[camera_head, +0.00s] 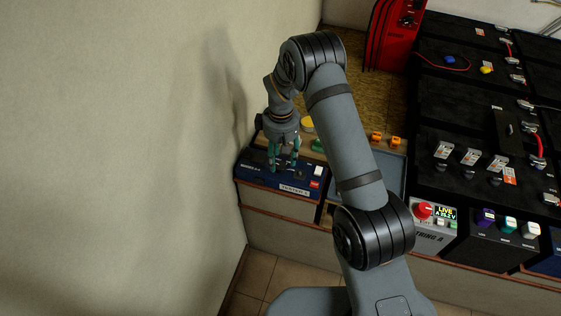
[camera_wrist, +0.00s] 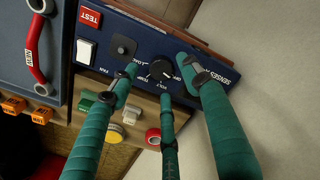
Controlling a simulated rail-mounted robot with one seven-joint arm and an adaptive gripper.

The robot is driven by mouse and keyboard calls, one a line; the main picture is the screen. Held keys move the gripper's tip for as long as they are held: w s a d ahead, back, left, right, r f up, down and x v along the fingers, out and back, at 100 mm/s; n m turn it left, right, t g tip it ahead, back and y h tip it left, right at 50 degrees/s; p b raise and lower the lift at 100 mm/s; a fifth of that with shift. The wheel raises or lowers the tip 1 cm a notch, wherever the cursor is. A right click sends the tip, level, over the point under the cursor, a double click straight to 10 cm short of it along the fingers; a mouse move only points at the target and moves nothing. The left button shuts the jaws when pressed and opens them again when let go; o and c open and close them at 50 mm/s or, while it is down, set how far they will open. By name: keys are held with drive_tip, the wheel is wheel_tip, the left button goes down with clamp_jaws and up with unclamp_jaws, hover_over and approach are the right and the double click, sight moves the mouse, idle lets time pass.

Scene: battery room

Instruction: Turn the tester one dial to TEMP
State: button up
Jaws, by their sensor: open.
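The tester one is a dark blue box (camera_head: 252,172) with a "TESTER 1" label, standing against the wall in the head view. Its blue face (camera_wrist: 215,65) fills the upper middle of the wrist view. The dial is a small round black knob (camera_wrist: 160,69) with white lettering around it; LOAD and VOLT show partly. My gripper (camera_head: 284,167) is over the box's left part. In the wrist view its teal fingers (camera_wrist: 161,78) are open and spread around the dial, with no clear contact. The fingers hide some lettering.
A red button (camera_wrist: 153,136) and a green one (camera_wrist: 86,99) sit nearby. The wall (camera_head: 120,150) is close on the left.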

sight(280, 165)
drive_tip(key=shift+f, duration=1.55)
drive_tip(key=shift+c, duration=0.7)
drive_tip(key=shift+a, duration=0.1)
drive_tip(key=c, duration=1)
